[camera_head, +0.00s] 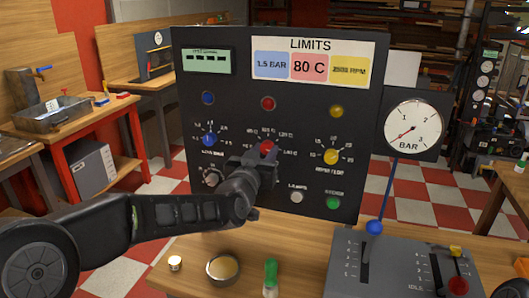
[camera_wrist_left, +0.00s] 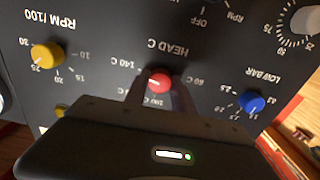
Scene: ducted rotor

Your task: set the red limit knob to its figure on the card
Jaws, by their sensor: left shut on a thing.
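The red limit knob (camera_head: 267,146) sits in the middle of the dark panel's knob row, under a red lamp. My left gripper (camera_head: 259,160) is at the panel, shut on this knob and partly covering it. In the left wrist view the red knob (camera_wrist_left: 159,82) shows between the two dark fingers, with the panel upside down. A pale mark shows on its left side, towards the 140 C label; its exact reading is unclear. The LIMITS card (camera_head: 310,45) has a red field reading 80 C. My right gripper is not in view.
A blue knob (camera_head: 209,139) and a yellow knob (camera_head: 331,156) flank the red one. A BAR gauge (camera_head: 414,129) is at the right. Below stand a lever box (camera_head: 400,262), a green-capped item (camera_head: 271,278) and a round tin (camera_head: 222,268) on the wooden bench.

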